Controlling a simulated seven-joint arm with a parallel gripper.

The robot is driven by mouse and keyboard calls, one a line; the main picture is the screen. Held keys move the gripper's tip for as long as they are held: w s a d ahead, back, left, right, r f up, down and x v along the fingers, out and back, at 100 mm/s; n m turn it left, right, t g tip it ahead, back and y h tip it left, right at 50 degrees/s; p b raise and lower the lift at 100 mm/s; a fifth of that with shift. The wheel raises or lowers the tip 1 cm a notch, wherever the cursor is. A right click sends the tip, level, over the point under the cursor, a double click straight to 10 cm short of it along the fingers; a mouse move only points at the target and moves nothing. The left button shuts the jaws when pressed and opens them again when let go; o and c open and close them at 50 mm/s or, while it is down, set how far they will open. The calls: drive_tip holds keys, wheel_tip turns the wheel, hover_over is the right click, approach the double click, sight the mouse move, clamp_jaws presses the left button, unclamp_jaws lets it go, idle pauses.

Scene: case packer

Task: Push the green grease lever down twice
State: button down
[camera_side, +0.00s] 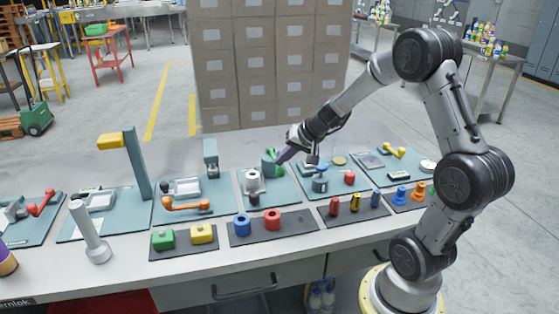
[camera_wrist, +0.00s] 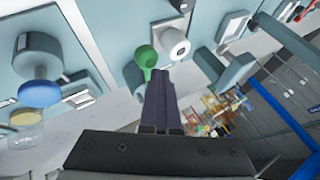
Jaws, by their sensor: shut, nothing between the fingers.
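The green grease lever (camera_side: 269,163) stands on a teal plate near the middle of the bench, beside a white cylindrical part (camera_side: 253,183). In the wrist view the lever (camera_wrist: 146,57) shows its rounded green end just beyond my fingertips, with the white part (camera_wrist: 172,42) to its right. My gripper (camera_side: 281,157) reaches in from the right and points down and left at the lever. My gripper (camera_wrist: 158,73) is shut with nothing between its fingers. The tips are at or very near the lever; I cannot tell whether they touch.
A blue-topped part (camera_side: 320,182) and a red knob (camera_side: 349,177) stand to the right. A teal post (camera_side: 211,158) stands to the left. Stacked cartons (camera_side: 270,70) rise behind the bench.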

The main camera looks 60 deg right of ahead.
drive_tip(key=shift+w+d+r, duration=0.1)
drive_tip(key=shift+r, duration=0.75)
drive_tip(key=shift+w+d+r, duration=0.1)
drive_tip(key=shift+r, duration=0.7)
drive_tip(key=shift+r, duration=0.15)
drive_tip(key=shift+w+d+r, duration=0.15)
drive_tip(key=shift+r, duration=1.05)
drive_tip(key=shift+w+d+r, duration=0.1)
drive_tip(key=shift+r, duration=1.05)
